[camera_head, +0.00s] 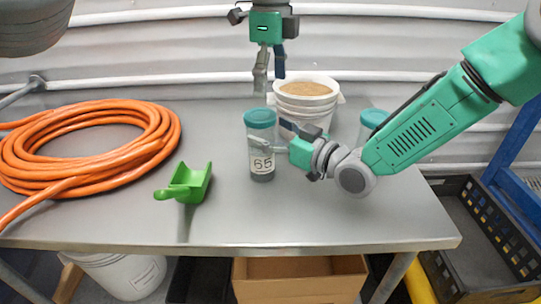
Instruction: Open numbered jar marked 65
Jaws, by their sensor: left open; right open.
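A clear jar (262,171) with a teal lid (260,118) and a white label marked 65 stands upright on the metal table (240,222). My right gripper (270,138) is open at the jar's right side, with its fingers at the jar's upper body; I cannot tell whether they touch it. My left gripper (269,78) is open and empty, pointing down above and behind the jar's lid. A second teal-lidded jar (373,119) stands farther right, partly hidden behind my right arm.
A white bucket (285,85) with brown contents stands behind the jar. A coiled orange hose (160,150) lies at the left, with a green scoop (187,184) beside it. The table's front middle is clear. A black crate (490,240) is at the lower right.

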